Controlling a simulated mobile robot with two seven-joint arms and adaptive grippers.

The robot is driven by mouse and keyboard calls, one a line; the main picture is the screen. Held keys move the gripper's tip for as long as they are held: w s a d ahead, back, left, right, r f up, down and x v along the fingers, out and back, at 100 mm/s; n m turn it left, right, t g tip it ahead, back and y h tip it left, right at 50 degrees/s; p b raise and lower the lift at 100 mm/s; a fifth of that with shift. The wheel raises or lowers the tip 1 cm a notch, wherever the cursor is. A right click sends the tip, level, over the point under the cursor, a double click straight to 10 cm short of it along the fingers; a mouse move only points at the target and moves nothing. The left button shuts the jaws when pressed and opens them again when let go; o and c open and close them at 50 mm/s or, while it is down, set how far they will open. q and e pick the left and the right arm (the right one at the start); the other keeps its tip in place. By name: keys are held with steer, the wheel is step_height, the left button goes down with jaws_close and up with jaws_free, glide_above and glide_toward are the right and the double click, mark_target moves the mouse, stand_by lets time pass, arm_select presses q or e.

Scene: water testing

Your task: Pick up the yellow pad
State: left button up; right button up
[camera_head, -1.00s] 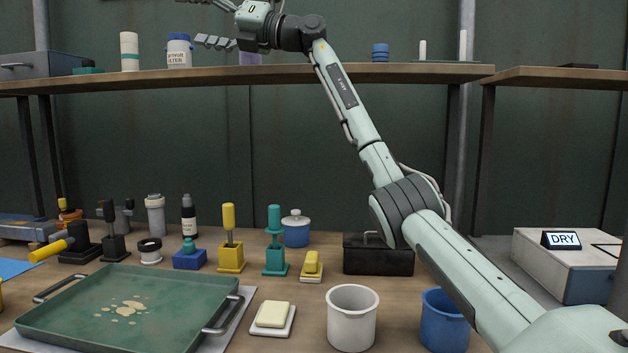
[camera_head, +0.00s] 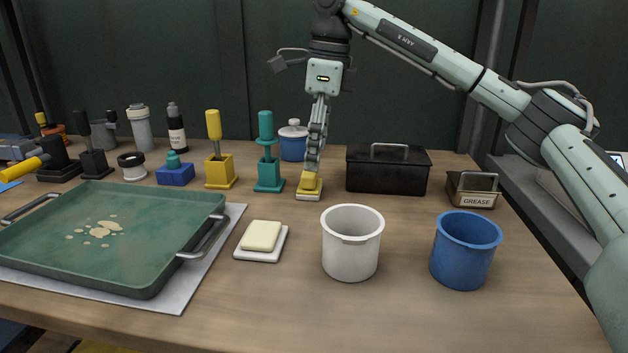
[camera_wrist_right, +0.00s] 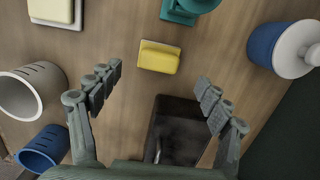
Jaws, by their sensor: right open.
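A small yellow pad (camera_head: 310,184) sits on a small white plate (camera_head: 308,196) at the back middle of the table. It also shows in the right wrist view (camera_wrist_right: 158,57), just beyond the fingertips. My right gripper (camera_head: 314,160) points down above and behind it, partly hiding its top in the head view. In the right wrist view my right gripper (camera_wrist_right: 160,74) has its fingers wide apart with nothing between them. A paler cream-yellow block (camera_head: 261,236) lies on a white dish (camera_head: 259,256) nearer the front. My left gripper is out of view.
A teal stamp-like object (camera_head: 268,170) stands left of the pad and a black box (camera_head: 388,171) right of it. A blue lidded pot (camera_head: 293,145) is behind. White cup (camera_head: 351,250), blue cup (camera_head: 465,255) and green tray (camera_head: 60,230) stand in front.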

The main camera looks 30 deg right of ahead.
mark_target(310, 176)
steer(key=f, duration=0.2)
steer(key=a+f, duration=0.1)
steer(key=f, duration=0.2)
steer(key=shift+w+f, duration=0.2)
steer(key=c, duration=1.4)
steer(key=shift+o, duration=0.2)
step_height(310, 176, up, 10)
steer(key=shift+r, duration=0.1)
steer(key=o, duration=0.7)
steer(key=c, duration=0.8)
